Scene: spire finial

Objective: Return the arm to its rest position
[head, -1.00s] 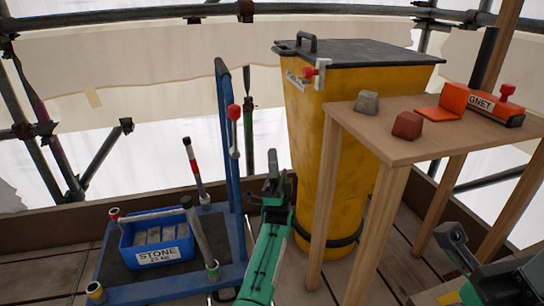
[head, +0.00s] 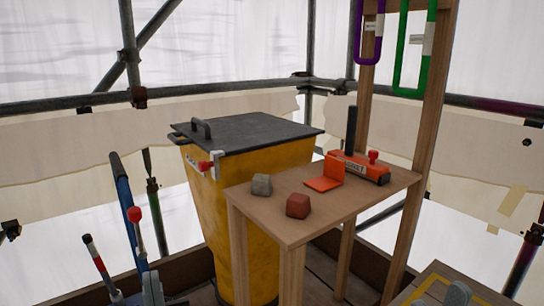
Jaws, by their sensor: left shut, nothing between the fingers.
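A yellow bin (head: 225,215) with a dark lid stands in the middle. A wooden table (head: 270,225) beside it holds a grey block (head: 262,184), a reddish block (head: 298,205) and an orange magnet tool (head: 360,167). Purple (head: 369,45) and green (head: 400,88) loops hang at upper right.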

